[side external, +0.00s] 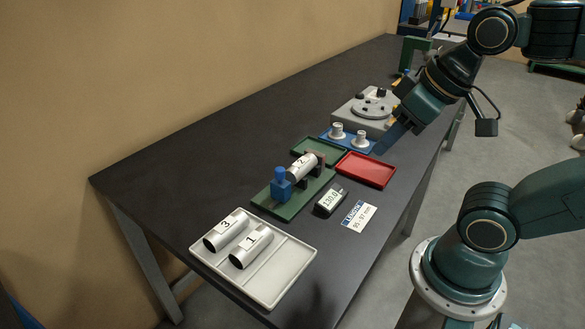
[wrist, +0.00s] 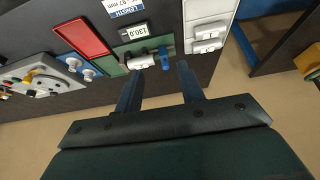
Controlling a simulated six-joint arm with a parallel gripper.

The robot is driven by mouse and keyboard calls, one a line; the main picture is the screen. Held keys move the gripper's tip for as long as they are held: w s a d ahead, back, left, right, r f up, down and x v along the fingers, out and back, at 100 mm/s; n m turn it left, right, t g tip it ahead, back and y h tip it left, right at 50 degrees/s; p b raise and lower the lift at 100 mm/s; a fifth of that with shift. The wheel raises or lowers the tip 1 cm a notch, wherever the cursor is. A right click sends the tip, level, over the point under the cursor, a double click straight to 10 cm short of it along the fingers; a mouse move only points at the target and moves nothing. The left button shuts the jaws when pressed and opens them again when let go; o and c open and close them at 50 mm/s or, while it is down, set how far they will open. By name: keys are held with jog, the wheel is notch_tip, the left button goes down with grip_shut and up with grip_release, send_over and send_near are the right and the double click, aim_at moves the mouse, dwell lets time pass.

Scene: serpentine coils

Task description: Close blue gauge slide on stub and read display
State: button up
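The blue gauge slide (side external: 281,186) stands at the near end of the green gauge base (side external: 291,211). The silver stub labelled 2 (side external: 302,166) lies in the gauge beside it; I cannot tell how wide any gap between them is. The display (side external: 330,199) reads 130.0. In the wrist view the slide (wrist: 164,57), stub (wrist: 141,62) and display (wrist: 132,31) show beyond my fingertips. My gripper (wrist: 160,68) is open and empty, its two blue fingers apart. In the side view my gripper (side external: 388,139) hangs well right of the gauge, apart from it.
A white tray (side external: 281,276) holds stubs 3 (side external: 226,230) and 1 (side external: 251,246). A card (side external: 358,215) reads LENGTH 95 - 97 mm. Empty green (side external: 318,147) and red (side external: 366,169) trays, a blue plate with white pegs (side external: 337,131) and a grey fixture (side external: 360,112) stand behind.

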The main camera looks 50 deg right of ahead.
jog(key=m+g, duration=0.5)
jog(key=m, duration=1.3)
send_over(280, 169)
notch_tip(280, 169, down, 9)
jog(key=shift+s, duration=0.15)
jog(key=shift+w+f+g, duration=0.2)
jog(key=shift+f+g, duration=0.1)
jog(key=shift+f, duration=0.15)
jog(key=shift+f, duration=4.35)
grip_shut()
